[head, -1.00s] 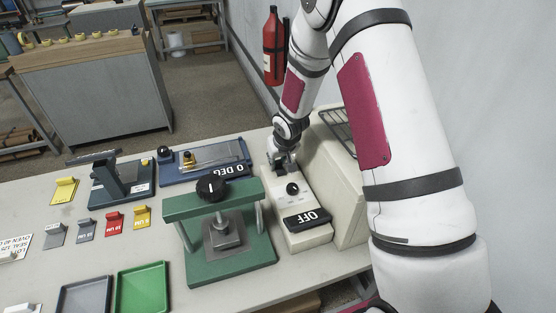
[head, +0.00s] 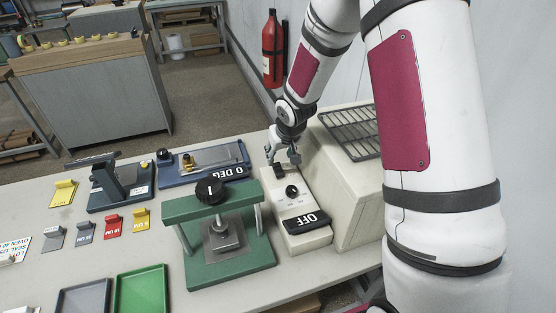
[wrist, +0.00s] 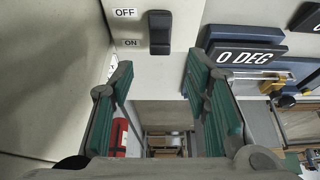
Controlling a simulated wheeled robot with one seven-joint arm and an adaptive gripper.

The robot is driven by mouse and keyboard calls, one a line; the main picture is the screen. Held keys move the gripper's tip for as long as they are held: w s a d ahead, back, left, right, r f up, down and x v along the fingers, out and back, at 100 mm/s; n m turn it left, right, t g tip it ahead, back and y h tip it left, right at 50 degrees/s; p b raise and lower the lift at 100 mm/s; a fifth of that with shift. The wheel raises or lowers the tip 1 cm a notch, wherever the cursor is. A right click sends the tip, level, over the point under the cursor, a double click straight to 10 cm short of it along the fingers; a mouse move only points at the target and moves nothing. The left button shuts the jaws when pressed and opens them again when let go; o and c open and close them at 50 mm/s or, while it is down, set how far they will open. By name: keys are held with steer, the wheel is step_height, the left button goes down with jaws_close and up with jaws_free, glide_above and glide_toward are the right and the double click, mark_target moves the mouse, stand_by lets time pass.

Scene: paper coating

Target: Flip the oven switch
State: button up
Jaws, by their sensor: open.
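The oven (head: 345,180) is a beige box against the wall, with a low control panel (head: 308,207) in front of it. The panel carries a black knob (head: 292,190) and a black display reading OFF (head: 306,221). The black oven switch (wrist: 160,32) shows in the wrist view, beside an OFF label (wrist: 125,13) and an ON label (wrist: 131,43). My gripper (head: 284,157) is over the panel's far end; it is open and empty. In the wrist view my gripper (wrist: 160,72) has its teal-padded fingers apart, and the switch shows just past their tips, untouched.
A green press (head: 222,235) stands left of the panel. A blue device reading 0 DEG (head: 210,160) lies near its far end. A wire rack (head: 352,132) tops the oven. Green (head: 142,293) and grey trays (head: 84,300) lie at the front.

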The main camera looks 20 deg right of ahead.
steer(key=shift+v, duration=2.55)
